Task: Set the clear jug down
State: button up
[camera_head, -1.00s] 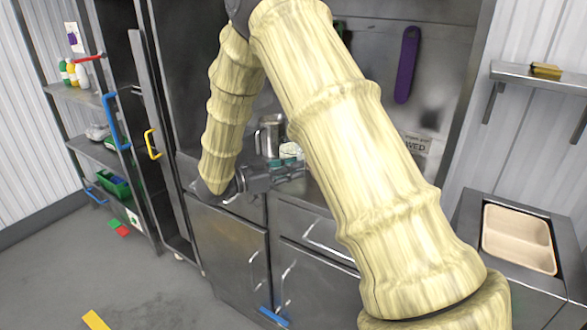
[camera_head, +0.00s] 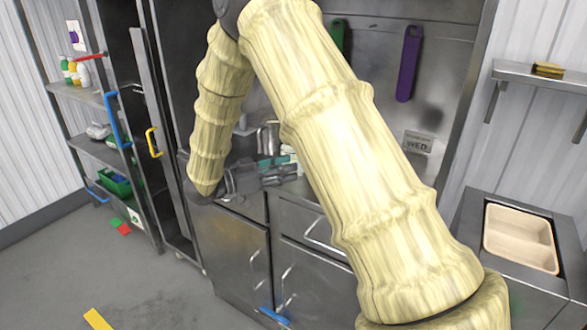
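A grey, shiny jug-like vessel (camera_head: 269,137) stands upright at the back of the steel counter, behind my gripper in the head view. I cannot tell whether it is the clear jug or a metal one. My gripper (camera_head: 288,171) is low over the counter's front part, pointing right, in front of teal and whitish items. Its fingertips are small and close to my pale upper arm. I cannot make out whether they are open or shut, or whether anything is between them. My arm hides much of the counter to the right.
The steel counter (camera_head: 243,203) has cabinet doors and drawers below. Green (camera_head: 338,36) and purple (camera_head: 407,63) hanging items are on the back panel. A beige basin (camera_head: 520,238) is at right. A shelf rack (camera_head: 84,95) stands at left. Grey floor is open at lower left.

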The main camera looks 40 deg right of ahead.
jog(key=w+a, duration=0.1)
jog(key=a, duration=0.7)
jog(key=shift+w+a+b, duration=0.35)
